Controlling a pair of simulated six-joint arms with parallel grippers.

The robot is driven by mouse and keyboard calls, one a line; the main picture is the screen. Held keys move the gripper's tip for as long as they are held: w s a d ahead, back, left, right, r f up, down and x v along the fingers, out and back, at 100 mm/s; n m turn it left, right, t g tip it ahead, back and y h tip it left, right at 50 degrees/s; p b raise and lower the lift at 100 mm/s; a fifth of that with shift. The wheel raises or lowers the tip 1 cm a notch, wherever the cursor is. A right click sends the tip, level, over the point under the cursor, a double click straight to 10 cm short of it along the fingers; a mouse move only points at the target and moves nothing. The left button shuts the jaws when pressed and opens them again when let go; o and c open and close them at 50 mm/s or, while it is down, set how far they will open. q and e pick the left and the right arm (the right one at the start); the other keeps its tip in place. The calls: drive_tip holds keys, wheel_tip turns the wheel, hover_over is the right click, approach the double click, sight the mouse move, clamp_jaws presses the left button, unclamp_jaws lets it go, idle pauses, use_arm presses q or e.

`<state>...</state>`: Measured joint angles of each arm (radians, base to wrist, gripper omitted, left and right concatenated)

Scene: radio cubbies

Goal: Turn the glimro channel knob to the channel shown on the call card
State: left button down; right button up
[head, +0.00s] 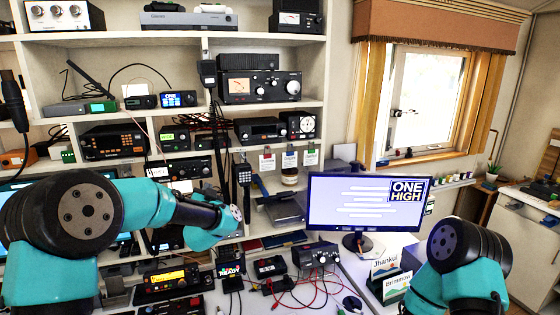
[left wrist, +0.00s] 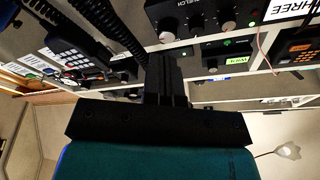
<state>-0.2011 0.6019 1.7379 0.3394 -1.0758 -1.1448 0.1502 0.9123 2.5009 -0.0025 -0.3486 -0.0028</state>
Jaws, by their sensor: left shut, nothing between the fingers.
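I cannot make out the name glimro on any set, so I cannot tell which knob is the glimro channel knob. My left gripper (left wrist: 166,62) is shut and empty. In the left wrist view its tip is just below a black radio with several knobs (left wrist: 196,20); I cannot tell whether they touch. In the head view the left arm reaches across to the lower shelves, and its wrist hides part of them. Name cards reading Jhankul (head: 386,262) and Brimmow (head: 397,284) stand at the lower right; neither shows a channel. My right gripper is out of view.
A monitor (head: 350,212) reads ONE HIGH. Shelves hold several radios, including a black set with large knobs (head: 260,87). A handset (head: 243,175) and cables hang near my left arm. Red and black leads lie on the desk. A THREE label (left wrist: 291,9) is at the wrist view's edge.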

sight(206, 170)
use_arm(q)
drive_tip(key=shift+w, duration=0.15)
drive_tip(key=shift+w+a, duration=0.35)
drive_tip(key=shift+w, duration=0.6)
drive_tip(key=shift+w+a, duration=0.3)
drive_tip(key=shift+w, duration=0.7)
drive_tip(key=shift+w+a, duration=0.35)
drive_tip(key=shift+w, duration=0.6)
drive_tip(key=shift+w+a+r, duration=0.15)
drive_tip(key=shift+a+r, duration=0.05)
drive_tip(key=shift+a, duration=0.05)
